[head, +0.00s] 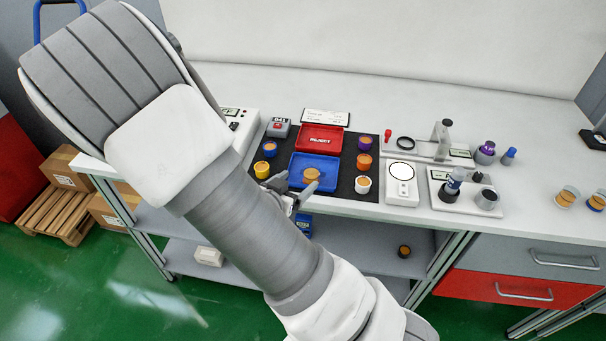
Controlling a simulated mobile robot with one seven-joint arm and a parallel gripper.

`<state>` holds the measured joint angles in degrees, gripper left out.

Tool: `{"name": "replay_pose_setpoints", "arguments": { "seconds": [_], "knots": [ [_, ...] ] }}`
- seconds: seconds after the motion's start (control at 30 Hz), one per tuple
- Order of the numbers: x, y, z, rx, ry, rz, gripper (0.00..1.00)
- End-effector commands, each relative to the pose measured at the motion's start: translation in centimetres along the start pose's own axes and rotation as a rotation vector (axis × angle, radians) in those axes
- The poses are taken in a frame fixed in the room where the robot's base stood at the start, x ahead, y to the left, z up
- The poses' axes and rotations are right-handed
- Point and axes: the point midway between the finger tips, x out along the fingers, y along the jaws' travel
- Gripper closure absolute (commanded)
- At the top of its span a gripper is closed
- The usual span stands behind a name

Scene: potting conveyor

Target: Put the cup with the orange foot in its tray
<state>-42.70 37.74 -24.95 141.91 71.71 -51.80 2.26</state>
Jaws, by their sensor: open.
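Several small cups with tan-orange tops stand on the dark mat. They are a blue one (270,148), a yellow one (261,170), a purple one (365,143), an orange one (364,162) and a white one (363,185). A tan round piece (312,175) is in the blue tray (328,160); whether it is a cup is too small to tell. My gripper (293,184) is open at the blue tray's front edge, partly hidden by my arm. I see nothing held.
A red tray (320,139) lies behind the blue tray. A white scale-like device (401,184), a stand (443,138) and a station with a bottle (453,183) are to the right. A dark cup (404,251) is on the lower shelf. The right worktop has free room.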

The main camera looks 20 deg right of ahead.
Motion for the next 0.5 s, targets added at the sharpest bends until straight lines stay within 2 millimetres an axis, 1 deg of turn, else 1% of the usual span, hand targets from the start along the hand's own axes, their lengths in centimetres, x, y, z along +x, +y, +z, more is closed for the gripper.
{"name": "replay_pose_setpoints", "arguments": {
  "seconds": [0.07, 0.13, 0.27, 0.3, 0.37, 0.4, 0.47, 0.5],
  "knots": [
    [-0.3, -0.5, 0.1, 0.016, -0.037, -0.019, 0.17],
    [-0.7, -1.4, 0.3, 0.038, -0.105, -0.056, 0.17],
    [-2.2, -4.2, 0.4, 0.083, -0.282, -0.179, 0.17],
    [-3.0, -5.1, 0.1, 0.093, -0.339, -0.226, 0.17],
    [-4.4, -6.3, -0.4, 0.099, -0.415, -0.298, 0.17],
    [-5.4, -7.0, -0.9, 0.098, -0.459, -0.347, 0.17],
    [-7.0, -7.8, -1.8, 0.091, -0.519, -0.419, 0.17],
    [-8.1, -8.1, -2.5, 0.082, -0.553, -0.466, 0.17]
  ]
}}
